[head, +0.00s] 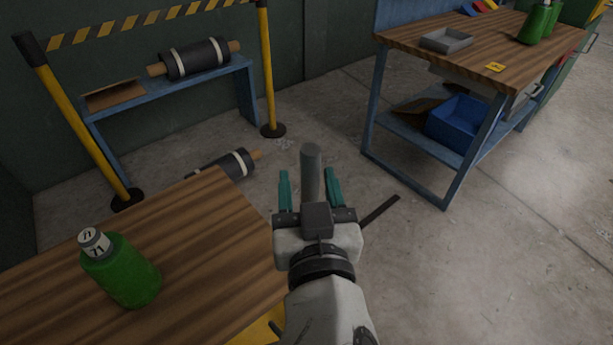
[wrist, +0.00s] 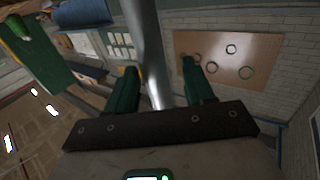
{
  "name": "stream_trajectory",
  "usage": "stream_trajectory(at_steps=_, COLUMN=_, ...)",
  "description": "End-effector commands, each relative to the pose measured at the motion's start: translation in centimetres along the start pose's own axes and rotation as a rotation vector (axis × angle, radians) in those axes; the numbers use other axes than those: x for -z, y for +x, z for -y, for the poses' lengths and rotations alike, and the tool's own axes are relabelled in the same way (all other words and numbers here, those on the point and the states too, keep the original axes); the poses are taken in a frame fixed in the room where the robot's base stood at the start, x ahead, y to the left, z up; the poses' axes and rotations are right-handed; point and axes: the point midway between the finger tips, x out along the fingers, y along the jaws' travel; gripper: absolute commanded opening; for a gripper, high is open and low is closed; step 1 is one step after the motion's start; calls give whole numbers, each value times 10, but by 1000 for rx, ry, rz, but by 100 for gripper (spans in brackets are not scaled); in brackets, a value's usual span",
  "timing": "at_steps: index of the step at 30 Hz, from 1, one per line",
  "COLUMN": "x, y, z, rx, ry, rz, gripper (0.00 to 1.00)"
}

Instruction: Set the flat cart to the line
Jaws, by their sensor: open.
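My gripper (head: 310,178) has two teal fingers, spread apart, and points away from me past the wooden table's right edge. A grey round bar (head: 311,160) shows between the fingers, with a gap on each side in the head view. The bar also runs between the fingers in the wrist view (wrist: 146,45). I cannot tell what the bar belongs to. A thin dark strip (head: 380,210) shows just right of the gripper, partly hidden by it. I cannot make out a flat cart or a floor line with certainty.
A wooden table (head: 195,225) with a green bottle (head: 120,270) is at the left. A blue-framed workbench (head: 415,35) stands at the right. A blue bench (head: 180,90) stands behind a yellow-post barrier (head: 75,120); a dark roll (head: 222,168) lies low. Concrete floor (head: 500,230) is clear at lower right.

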Motion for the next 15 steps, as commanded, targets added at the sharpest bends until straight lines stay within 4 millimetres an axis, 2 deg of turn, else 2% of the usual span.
stream_trajectory(at_steps=9, x=-2, y=-62, z=1, rx=4, ry=1, rz=3, gripper=53)
stream_trajectory(at_steps=15, x=-1, y=-86, z=1, rx=3, ry=0, rz=1, gripper=53)
